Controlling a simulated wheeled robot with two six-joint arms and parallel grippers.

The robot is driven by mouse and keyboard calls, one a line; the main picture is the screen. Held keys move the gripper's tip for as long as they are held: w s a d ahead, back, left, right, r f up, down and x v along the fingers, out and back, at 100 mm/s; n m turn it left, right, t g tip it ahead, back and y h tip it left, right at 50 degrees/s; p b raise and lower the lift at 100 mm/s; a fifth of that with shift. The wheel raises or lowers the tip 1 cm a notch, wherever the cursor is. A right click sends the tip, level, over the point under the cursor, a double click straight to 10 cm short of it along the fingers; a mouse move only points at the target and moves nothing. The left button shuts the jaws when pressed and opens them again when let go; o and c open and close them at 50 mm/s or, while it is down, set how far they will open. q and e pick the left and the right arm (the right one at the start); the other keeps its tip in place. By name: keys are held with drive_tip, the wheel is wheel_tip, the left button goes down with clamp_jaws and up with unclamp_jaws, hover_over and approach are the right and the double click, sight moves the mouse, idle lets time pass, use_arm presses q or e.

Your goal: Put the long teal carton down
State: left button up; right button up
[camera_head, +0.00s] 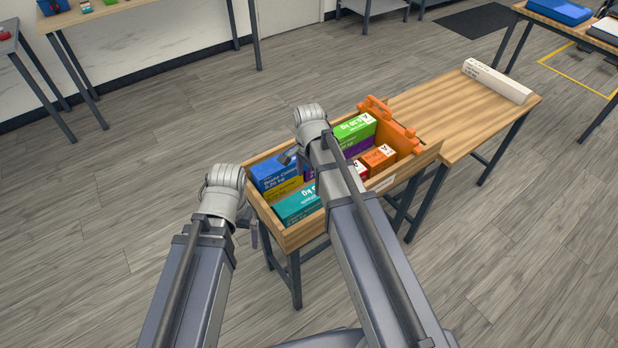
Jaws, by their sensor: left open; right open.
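The long teal carton (296,207) lies in the near-left part of a wooden crate (300,234), beside the blue and yellow cartons. Part of it is hidden by my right arm. My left gripper (250,228) is open just outside the crate's left wall, left of the teal carton and apart from it; it is mostly hidden behind its wrist. My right gripper (291,158) is open above the crate's far-left side, near the blue carton (276,171). Its fingertips are only partly visible. Neither gripper holds anything that I can see.
The crate also holds yellow, green (355,128), purple and orange (379,157) cartons. An orange tool-like object (392,125) lies at its far right edge. A wooden table (440,110) with a white long box (497,81) adjoins on the right. The floor at left is clear.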

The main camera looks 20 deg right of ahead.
sight(309, 194)
use_arm(q)
wheel_tip(309, 194, up, 4)
drive_tip(key=p, duration=0.3)
use_arm(e)
wheel_tip(309, 194, up, 4)
drive_tip(key=shift+r, duration=0.1)
use_arm(q)
drive_tip(key=shift+f+b, duration=0.15)
drive_tip(key=shift+b, duration=0.15)
use_arm(e)
drive_tip(key=shift+f, duration=0.3)
use_arm(q)
wheel_tip(309, 194, down, 12)
drive_tip(key=b, duration=1.1)
drive_tip(key=shift+b, duration=0.4)
use_arm(e)
wheel_tip(309, 194, down, 12)
drive_tip(key=shift+r, duration=0.1)
drive_tip(key=shift+r, duration=0.1)
wheel_tip(309, 194, up, 12)
drive_tip(key=p, duration=1.3)
wheel_tip(309, 194, down, 12)
drive_tip(key=b, duration=1.3)
drive_tip(key=shift+f, duration=0.2)
use_arm(q)
wheel_tip(309, 194, up, 15)
drive_tip(key=p, duration=1.4)
drive_tip(key=shift+p, duration=0.35)
use_arm(e)
wheel_tip(309, 194, up, 15)
